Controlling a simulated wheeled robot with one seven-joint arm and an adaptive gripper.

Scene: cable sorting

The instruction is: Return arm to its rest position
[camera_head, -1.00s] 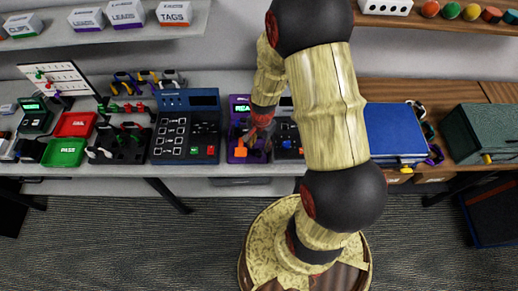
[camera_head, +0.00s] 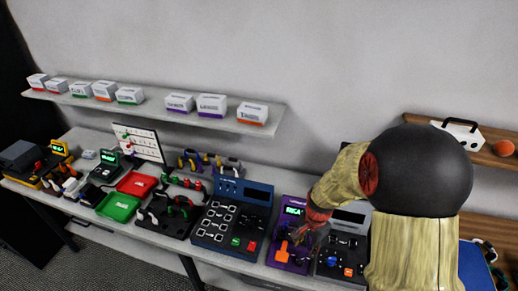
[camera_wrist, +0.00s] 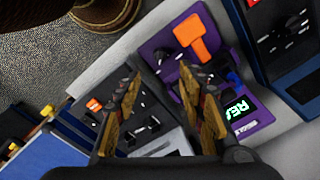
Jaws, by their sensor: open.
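My gripper (camera_head: 316,222) hangs over the bench by the purple device (camera_head: 277,254), which has an orange handle (camera_head: 284,250) and a lit green display. The upper part of my arm is bent and fills the right of the head view. In the wrist view my gripper (camera_wrist: 160,86) has its two fingers spread apart with nothing between them. There the purple device (camera_wrist: 178,50) and its orange handle (camera_wrist: 192,38) lie just beyond the fingers. I cannot tell the exact height of the fingertips above the bench.
A dark device (camera_head: 341,257) with blue and orange knobs stands right of the purple one. A blue panel (camera_head: 235,220) stands left of it. Red (camera_head: 137,184) and green (camera_head: 118,206) trays sit further left. A shelf (camera_head: 160,112) with white boxes runs above.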

